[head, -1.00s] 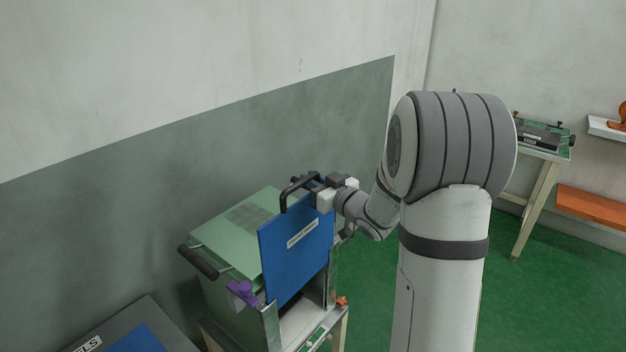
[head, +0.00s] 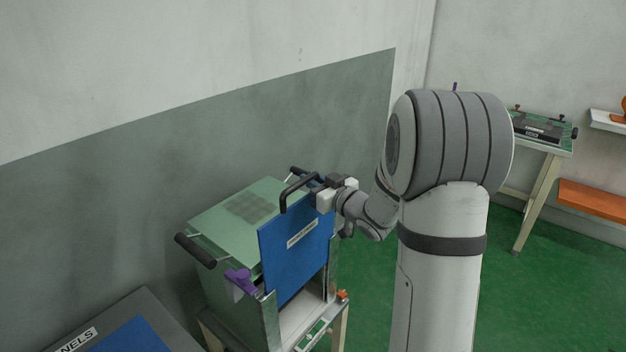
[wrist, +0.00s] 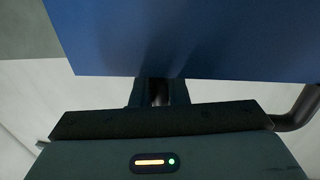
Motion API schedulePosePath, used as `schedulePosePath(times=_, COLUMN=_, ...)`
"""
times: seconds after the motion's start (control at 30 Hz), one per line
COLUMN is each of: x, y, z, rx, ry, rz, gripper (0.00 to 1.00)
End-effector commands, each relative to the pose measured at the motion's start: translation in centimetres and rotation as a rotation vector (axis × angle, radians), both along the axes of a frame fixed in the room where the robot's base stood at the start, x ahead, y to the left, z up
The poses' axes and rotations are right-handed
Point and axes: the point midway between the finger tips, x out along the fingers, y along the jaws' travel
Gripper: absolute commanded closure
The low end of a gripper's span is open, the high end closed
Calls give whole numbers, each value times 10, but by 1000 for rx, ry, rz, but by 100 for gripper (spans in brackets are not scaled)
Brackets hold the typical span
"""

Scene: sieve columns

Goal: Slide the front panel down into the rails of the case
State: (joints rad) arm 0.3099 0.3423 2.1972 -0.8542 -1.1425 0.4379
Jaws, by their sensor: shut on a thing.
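The blue front panel (head: 297,248) with a white label hangs upright at the front of the green case (head: 232,222). My gripper (head: 320,187) is shut on the panel's black handle (head: 292,193) at its top edge. The panel's lower part is between the left rail (head: 269,318) and the right rail (head: 333,268); I cannot tell whether its edges sit in the grooves. In the wrist view the panel's blue face (wrist: 190,40) fills the top, and the handle (wrist: 160,92) shows in the jaws.
A purple clamp-like part (head: 240,280) sits by the left rail, and an orange part (head: 342,295) by the right one. The case has a black side handle (head: 195,250). A grey panel stand (head: 150,305) is at lower left. A bench (head: 545,143) stands at right.

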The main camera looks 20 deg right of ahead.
Motion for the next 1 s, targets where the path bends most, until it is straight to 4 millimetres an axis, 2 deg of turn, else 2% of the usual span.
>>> schedulePosePath(times=1.0, x=0, y=0, z=-39, rx=1, ry=-3, rz=0, gripper=100)
